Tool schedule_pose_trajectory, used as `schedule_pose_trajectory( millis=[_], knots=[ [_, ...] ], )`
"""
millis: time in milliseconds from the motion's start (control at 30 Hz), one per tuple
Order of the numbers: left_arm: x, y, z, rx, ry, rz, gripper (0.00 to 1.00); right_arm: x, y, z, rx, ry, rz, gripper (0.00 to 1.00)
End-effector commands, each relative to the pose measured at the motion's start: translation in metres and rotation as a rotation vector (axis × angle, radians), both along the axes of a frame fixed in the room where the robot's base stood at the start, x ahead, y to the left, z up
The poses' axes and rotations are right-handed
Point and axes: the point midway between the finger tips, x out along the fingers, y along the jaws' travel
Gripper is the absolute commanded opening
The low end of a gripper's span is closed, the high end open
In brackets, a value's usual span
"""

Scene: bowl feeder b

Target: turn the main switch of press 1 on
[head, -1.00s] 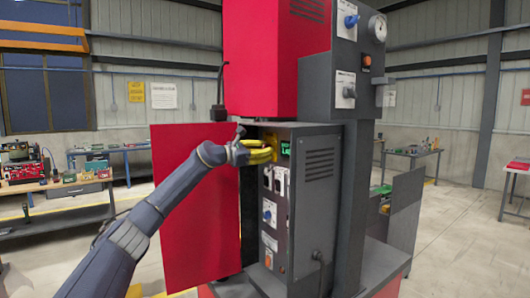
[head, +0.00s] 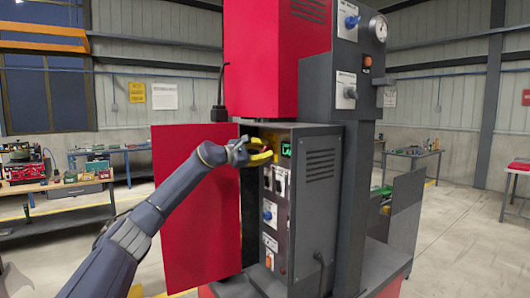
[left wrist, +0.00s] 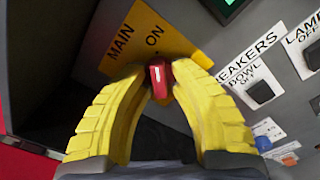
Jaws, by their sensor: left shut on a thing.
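The main switch is a small red handle (left wrist: 159,80) on a yellow plate (left wrist: 130,32) marked MAIN and ON, in the left wrist view. My left gripper (head: 264,153) is at the upper front of the press cabinet (head: 318,205) in the head view. Its yellow fingers (left wrist: 158,92) are shut on the red handle, one on each side. The word ON is just beyond the handle in the left wrist view. The fingers hide part of the handle and plate, so its exact turn is hard to tell. My right gripper is not in view.
The open red cabinet door (head: 195,215) stands left of the cabinet, behind my left arm. Breakers (left wrist: 260,92) marked BOWL OFF and LAMP OFF are right of the yellow plate. A green display (head: 286,149) and a blue knob (head: 268,214) are also on the panel.

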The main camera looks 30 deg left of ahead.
Motion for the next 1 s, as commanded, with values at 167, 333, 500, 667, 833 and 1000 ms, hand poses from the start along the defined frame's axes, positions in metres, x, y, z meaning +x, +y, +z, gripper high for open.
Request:
schedule_pose_trajectory(
  millis=[167,333,500,667,833,1000],
  knots=[
    [0.0,0.0,0.001,0.0,-0.002,0.001,0.0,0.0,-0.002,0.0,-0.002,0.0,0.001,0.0],
    [0.0,0.0,0.001,0.0,-0.002,0.001,0.32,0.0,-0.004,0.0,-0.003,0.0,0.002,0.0],
    [0.0,0.0,0.0,0.0,-0.001,0.001,0.34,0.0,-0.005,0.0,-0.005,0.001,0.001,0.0],
    [-0.001,0.001,0.0,0.0,-0.001,0.001,0.34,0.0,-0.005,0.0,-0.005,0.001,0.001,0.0],
    [-0.013,0.007,0.0,0.001,0.0,0.003,0.34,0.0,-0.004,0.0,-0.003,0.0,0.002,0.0],
    [-0.038,0.018,-0.001,0.002,0.0,0.003,0.34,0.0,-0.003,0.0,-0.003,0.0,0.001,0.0]
  ],
)
